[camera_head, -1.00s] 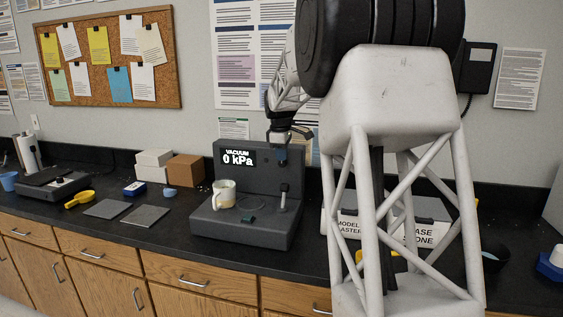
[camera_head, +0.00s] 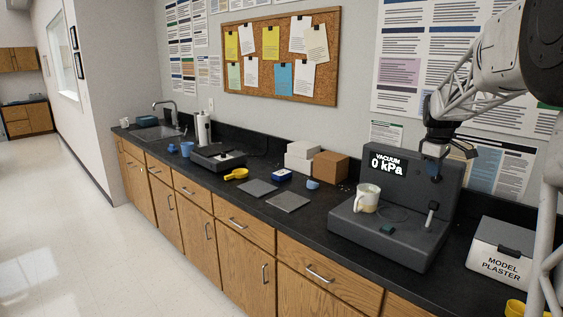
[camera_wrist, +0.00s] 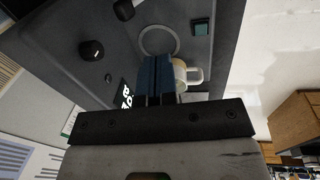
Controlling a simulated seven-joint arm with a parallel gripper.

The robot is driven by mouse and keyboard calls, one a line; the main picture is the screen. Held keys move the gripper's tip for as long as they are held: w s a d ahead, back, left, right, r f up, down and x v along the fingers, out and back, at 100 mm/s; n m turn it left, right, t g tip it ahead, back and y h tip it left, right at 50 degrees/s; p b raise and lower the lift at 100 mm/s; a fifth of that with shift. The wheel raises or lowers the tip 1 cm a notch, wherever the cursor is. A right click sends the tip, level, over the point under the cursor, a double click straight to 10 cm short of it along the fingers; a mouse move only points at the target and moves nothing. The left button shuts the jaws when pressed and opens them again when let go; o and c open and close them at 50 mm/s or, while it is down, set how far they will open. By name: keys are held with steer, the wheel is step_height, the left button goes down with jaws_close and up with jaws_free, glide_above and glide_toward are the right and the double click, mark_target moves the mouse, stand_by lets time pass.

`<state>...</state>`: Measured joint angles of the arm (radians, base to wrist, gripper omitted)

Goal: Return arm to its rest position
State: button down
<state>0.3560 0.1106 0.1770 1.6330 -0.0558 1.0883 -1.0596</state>
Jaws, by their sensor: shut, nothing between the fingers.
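My gripper (camera_head: 436,178) hangs in front of the upper part of the dark vacuum machine, pointing down. Its blue fingers (camera_wrist: 155,78) are together with nothing between them in the wrist view. My white lattice arm (camera_head: 470,88) reaches in from the upper right. The vacuum machine (camera_head: 405,254) has a display reading 0 kPa. A cream mug (camera_head: 367,198) stands on its platform, to the left of and below my gripper. In the wrist view the mug (camera_wrist: 181,76) is partly hidden behind the fingers.
A white model plaster bin (camera_head: 493,262) stands right of the machine. Grey tiles (camera_head: 288,202), a yellow scoop (camera_head: 236,174), a blue-and-white item (camera_head: 282,175) and boxes (camera_head: 330,167) lie left along the black counter. A sink (camera_head: 157,133) is at the far end. The floor at left is clear.

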steer(key=s+a+r+m, duration=0.1)
steer(key=s+a+m, duration=0.3)
steer(key=s+a, duration=1.55)
steer(key=s+a+f+m, duration=0.1)
steer(key=s+a+f, duration=0.2)
steer(key=s, duration=0.5)
steer(key=s+a+f+m+t, duration=0.1)
steer(key=s+a+f+m, duration=0.1)
steer(key=s, duration=0.7)
steer(key=s+a+f+m+y, duration=0.1)
steer(key=s+a+f, duration=0.3)
steer(key=s, duration=0.5)
steer(key=shift+s+f+m, duration=0.15)
steer(key=shift+f+m, duration=0.15)
steer(key=shift+f, duration=0.1)
